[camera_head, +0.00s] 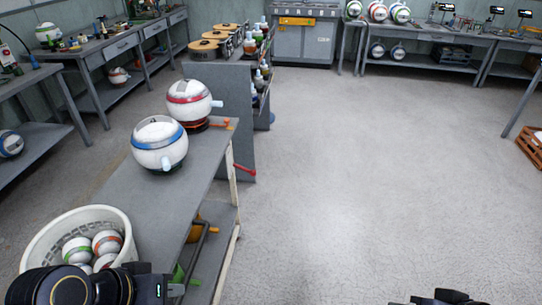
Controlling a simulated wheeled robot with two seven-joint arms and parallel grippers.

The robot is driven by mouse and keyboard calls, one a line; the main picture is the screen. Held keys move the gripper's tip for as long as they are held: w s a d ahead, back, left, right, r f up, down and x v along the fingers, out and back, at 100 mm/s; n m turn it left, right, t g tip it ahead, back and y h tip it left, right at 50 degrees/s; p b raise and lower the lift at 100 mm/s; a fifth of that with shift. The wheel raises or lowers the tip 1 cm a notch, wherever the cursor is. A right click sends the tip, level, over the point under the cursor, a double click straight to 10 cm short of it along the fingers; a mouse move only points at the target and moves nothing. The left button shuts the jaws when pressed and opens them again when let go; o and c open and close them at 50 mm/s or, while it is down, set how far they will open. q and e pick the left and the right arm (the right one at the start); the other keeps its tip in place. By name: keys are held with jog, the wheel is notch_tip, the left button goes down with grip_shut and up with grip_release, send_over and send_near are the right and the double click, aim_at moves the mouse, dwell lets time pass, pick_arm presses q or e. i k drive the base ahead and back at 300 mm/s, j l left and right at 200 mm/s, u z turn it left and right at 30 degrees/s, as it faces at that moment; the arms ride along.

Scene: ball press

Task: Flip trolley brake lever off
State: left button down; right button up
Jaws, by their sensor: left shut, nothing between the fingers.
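A grey trolley-like table (180,205) with a lower shelf stands left of centre. A red lever (243,169) sticks out to the right near its far end. An orange handle (221,123) lies at its far top corner; I cannot tell which of the two is the brake lever. My left gripper (172,290) is at the bottom left, beside the near end of the table, far from both. It looks shut and empty. My right arm shows only as a dark part at the bottom edge; its fingers are not clearly visible.
Two large white balls, one blue-banded (159,145) and one red-banded (190,100), sit on the table. A white basket (45,240) of small balls stands at the near left. A dark shelf unit (235,95) stands beyond. The floor (370,170) to the right is clear.

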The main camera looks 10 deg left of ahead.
aim_at(252, 173)
jog(key=i+l, duration=1.05)
jog(key=i+j+u, duration=0.05)
